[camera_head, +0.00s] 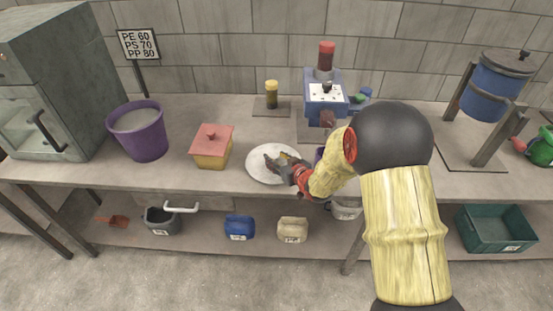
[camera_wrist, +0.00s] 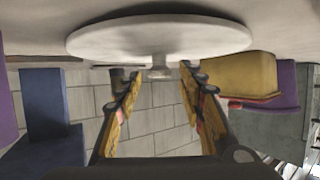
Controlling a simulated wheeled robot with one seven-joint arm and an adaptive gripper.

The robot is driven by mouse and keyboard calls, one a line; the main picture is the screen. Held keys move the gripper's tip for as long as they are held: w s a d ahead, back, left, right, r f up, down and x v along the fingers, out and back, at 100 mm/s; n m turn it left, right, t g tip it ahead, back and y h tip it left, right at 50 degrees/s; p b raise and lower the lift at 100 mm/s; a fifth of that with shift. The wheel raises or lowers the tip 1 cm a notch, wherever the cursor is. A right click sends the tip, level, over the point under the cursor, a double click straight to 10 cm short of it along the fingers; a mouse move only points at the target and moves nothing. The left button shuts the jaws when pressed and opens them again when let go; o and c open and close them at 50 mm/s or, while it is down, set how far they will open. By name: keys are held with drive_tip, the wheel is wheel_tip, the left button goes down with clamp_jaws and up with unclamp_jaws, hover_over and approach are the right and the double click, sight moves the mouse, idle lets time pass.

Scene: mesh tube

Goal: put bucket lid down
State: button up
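The white round lid (camera_head: 262,177) appears to lie flat on the workbench near its front edge. Its small knob (camera_wrist: 160,71) faces my gripper in the wrist view, and the lid's disc (camera_wrist: 158,38) shows there too. My gripper (camera_head: 277,161) is over the lid, partly covering it in the head view. In the wrist view its two yellow-black fingers (camera_wrist: 160,76) are apart on either side of the knob, with gaps showing, and hold nothing. The purple bucket (camera_head: 143,140) stands open on the left of the bench, with pale grey inside its rim.
A yellow box with a red lid (camera_head: 211,147) stands between bucket and white lid. A blue machine (camera_head: 325,100) is behind my gripper. A grey cabinet (camera_head: 70,70) is far left. A blue barrel on a stand (camera_head: 492,88) is right. Bins fill the lower shelf (camera_head: 200,245).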

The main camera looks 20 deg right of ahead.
drive_tip(key=p+v, duration=0.3)
drive_tip(key=v, duration=0.8)
drive_tip(key=shift+s+d, duration=0.1)
drive_tip(key=shift+s, duration=0.05)
drive_tip(key=s+d+r+m+g+h, duration=0.1)
drive_tip(key=s+d+r+g+h, duration=0.1)
drive_tip(key=s+r, duration=0.4)
drive_tip(key=s+d+r+m+g+h, duration=0.1)
drive_tip(key=s+r+h, duration=0.25)
drive_tip(key=r, duration=0.55)
drive_tip(key=s+a+r+g+y, duration=0.1)
drive_tip(key=s+a+r+g, duration=0.1)
drive_tip(key=s, duration=0.8)
drive_tip(key=s+a+r+g+y, duration=0.1)
drive_tip(key=s+a, duration=0.3)
drive_tip(key=s, duration=0.6)
drive_tip(key=shift+s+a+r+m+g, duration=0.2)
drive_tip(key=shift+s+r+m+g, duration=0.15)
drive_tip(key=shift+r+g, duration=0.45)
drive_tip(key=shift+r+y, duration=0.1)
drive_tip(key=shift+y, duration=0.15)
